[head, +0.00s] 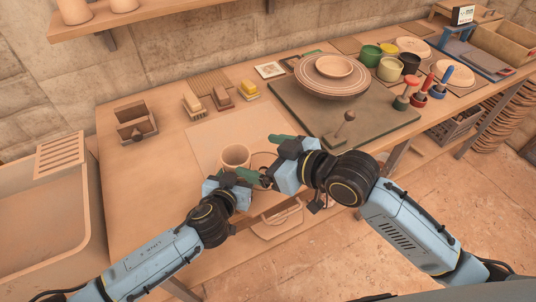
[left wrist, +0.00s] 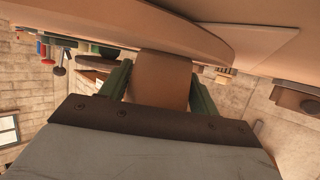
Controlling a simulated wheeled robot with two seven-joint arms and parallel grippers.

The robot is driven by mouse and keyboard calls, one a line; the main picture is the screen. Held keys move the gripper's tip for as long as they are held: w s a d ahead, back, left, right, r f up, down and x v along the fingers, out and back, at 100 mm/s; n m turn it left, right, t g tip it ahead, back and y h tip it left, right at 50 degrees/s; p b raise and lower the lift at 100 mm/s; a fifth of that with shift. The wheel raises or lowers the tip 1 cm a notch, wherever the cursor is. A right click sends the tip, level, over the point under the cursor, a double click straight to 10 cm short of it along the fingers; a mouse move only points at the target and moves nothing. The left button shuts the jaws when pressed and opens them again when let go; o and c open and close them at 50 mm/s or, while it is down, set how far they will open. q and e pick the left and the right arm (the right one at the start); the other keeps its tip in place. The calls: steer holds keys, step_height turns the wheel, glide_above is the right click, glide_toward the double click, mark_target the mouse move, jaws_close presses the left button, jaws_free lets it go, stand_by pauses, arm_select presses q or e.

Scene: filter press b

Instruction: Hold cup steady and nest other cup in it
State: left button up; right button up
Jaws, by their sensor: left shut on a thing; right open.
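A tan cup (head: 236,155) stands upright at the front of the worktable, its open mouth showing. My left gripper (head: 231,180) is at its near side, shut on it; in the left wrist view the tan cup body (left wrist: 162,80) sits between green fingers. My right gripper (head: 266,157) is open just right of the cup, its green fingers spread apart. A second round tan shape with a dark rim (head: 262,160) shows between those fingers, mostly hidden; I cannot tell for sure that it is the other cup.
The worktable (head: 160,170) has a pale board (head: 220,135) under the cup area. Behind lie several brushes or blocks (head: 221,98) and a dark mat (head: 300,115) with a striped plate (head: 325,82). Coloured pots (head: 390,68) stand at back right. A basin (head: 85,215) is at left.

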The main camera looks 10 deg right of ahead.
steer(key=shift+s+d+r, duration=0.25)
steer(key=shift+s+d, duration=0.1)
steer(key=shift+s, duration=0.05)
arm_select(q)
steer(key=o, duration=1.1)
